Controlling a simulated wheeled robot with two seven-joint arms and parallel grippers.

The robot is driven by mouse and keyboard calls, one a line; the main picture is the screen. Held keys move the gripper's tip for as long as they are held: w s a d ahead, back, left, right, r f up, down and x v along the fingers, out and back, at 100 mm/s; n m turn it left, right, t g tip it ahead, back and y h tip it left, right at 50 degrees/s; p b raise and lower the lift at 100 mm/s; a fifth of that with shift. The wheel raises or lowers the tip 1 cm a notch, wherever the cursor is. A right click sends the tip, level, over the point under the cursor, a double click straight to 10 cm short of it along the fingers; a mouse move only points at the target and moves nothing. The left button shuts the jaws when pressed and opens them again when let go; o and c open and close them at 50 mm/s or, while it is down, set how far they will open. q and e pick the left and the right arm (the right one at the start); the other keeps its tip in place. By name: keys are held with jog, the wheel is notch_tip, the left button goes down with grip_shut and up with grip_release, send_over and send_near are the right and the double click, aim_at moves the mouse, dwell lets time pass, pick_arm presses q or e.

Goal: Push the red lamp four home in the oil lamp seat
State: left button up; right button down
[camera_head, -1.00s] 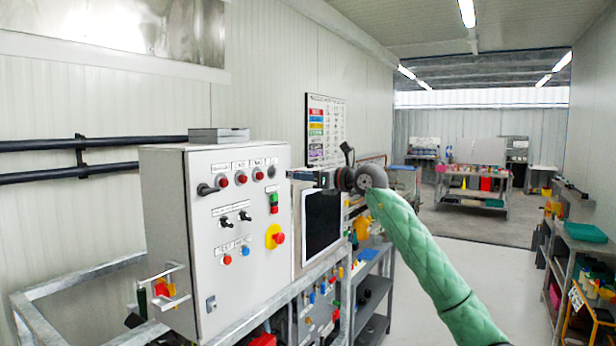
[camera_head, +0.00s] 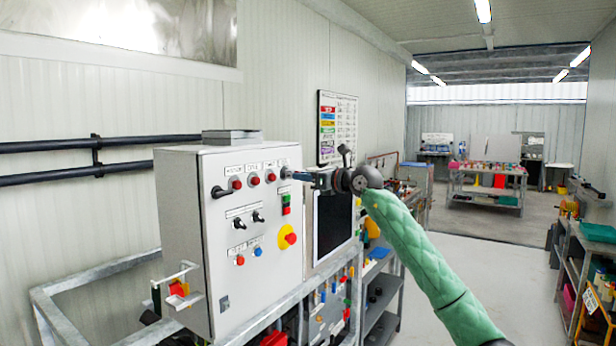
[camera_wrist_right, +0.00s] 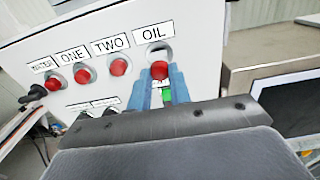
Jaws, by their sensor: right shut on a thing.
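The red lamp four (camera_wrist_right: 160,70) is between the blue fingertips of my right gripper (camera_wrist_right: 163,80) in the right wrist view. The gripper is shut on it. The oil lamp seat (camera_wrist_right: 161,50) is a pale ring under the OIL label, and the lamp covers its lower part. I cannot tell how deep the lamp sits. In the head view my right gripper (camera_head: 296,175) reaches from the right to the top right of the control panel (camera_head: 235,215). The lamp is too small to make out there. My left gripper is not in view.
Three red lamps sit in a row left of the oil seat, the closest being the TWO lamp (camera_wrist_right: 119,67). Switches, a green-and-red button (camera_head: 286,204) and a red knob on yellow (camera_head: 288,237) lie below. A dark screen (camera_head: 333,222) stands right of the panel.

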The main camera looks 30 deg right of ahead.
pick_arm(q)
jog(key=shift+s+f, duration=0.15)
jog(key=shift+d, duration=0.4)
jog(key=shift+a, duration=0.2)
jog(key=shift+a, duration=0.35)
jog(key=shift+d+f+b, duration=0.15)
jog(key=shift+b, duration=0.15)
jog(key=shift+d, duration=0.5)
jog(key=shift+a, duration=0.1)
